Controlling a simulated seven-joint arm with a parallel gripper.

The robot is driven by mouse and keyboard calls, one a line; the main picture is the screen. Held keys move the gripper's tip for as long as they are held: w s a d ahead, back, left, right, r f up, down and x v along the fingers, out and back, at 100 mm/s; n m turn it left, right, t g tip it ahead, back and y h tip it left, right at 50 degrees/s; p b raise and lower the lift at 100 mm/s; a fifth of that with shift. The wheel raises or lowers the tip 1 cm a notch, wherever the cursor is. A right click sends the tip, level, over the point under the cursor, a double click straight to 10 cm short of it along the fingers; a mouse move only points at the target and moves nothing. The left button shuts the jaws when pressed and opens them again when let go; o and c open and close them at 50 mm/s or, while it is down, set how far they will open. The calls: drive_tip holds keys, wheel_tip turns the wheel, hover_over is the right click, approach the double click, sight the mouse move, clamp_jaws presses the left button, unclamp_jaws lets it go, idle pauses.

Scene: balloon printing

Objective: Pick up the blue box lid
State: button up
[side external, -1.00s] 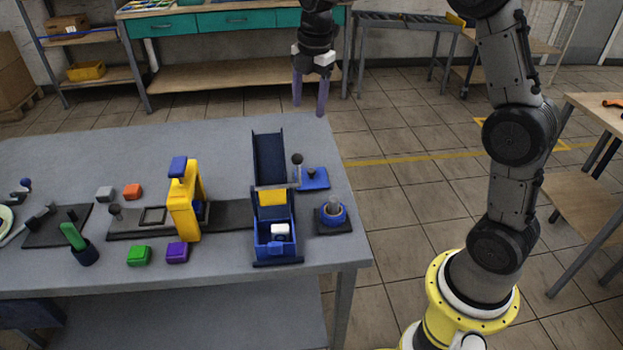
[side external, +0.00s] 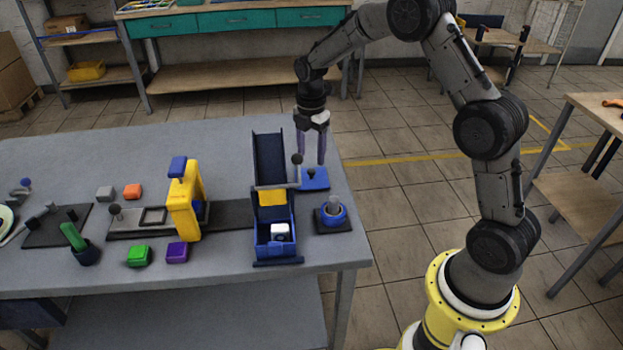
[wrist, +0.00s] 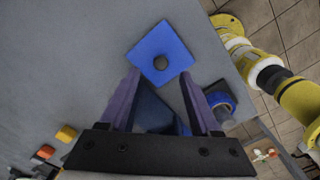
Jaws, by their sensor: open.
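The blue box lid (side external: 316,179) is a flat blue square with a dark round knob, lying on the grey table near its right edge. In the wrist view the lid (wrist: 161,52) lies flat, ahead of the fingertips, with its knob near its middle. My gripper (side external: 313,163) is above and just behind the lid in the side view, pointing down. In the wrist view my gripper (wrist: 162,78) has its two purple fingers apart with nothing between them.
A blue chute-like box (side external: 272,245) with a white piece inside stands left of the lid, its lever (side external: 297,160) close to my fingers. A blue round holder (side external: 332,214) stands in front of the lid. A yellow press (side external: 184,205) and small coloured blocks lie further left.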

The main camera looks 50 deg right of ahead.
sight(311, 170)
wheel_tip(311, 170, down, 5)
drive_tip(key=shift+s+r, duration=0.1)
clamp_jaws()
idle(0.4)
